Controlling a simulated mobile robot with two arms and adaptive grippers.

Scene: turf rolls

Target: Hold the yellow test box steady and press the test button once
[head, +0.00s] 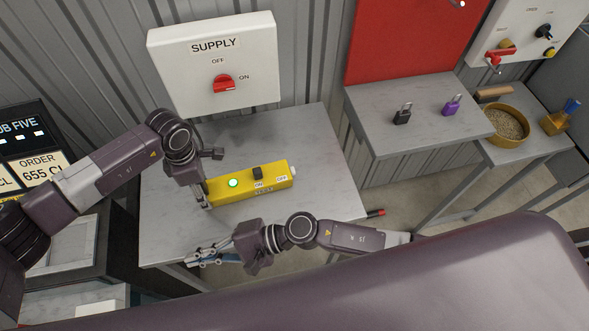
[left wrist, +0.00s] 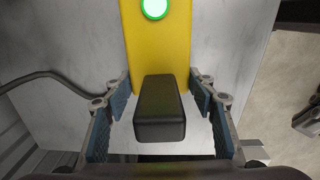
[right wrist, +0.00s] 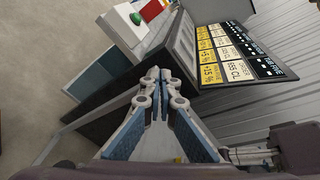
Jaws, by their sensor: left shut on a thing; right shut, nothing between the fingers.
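The yellow test box (head: 270,182) lies on the grey table. It has a lit green lamp (head: 233,183), a black raised piece (head: 257,172) near the ON and OFF labels, and a white piece at its right end. A TEST label is on its front side. My left gripper (head: 206,200) is shut on the box's left end. The left wrist view shows its fingers on both sides of the yellow box (left wrist: 158,45), with a black block (left wrist: 158,108) between them. My right gripper (head: 192,259) is shut and empty, in front of the table's left front corner, apart from the box.
A SUPPLY panel (head: 214,65) with a red switch stands behind the grey table (head: 320,150). A second table at the right holds a black padlock (head: 403,114) and a purple padlock (head: 452,105). The order board (head: 25,150) is at the left. The table right of the box is clear.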

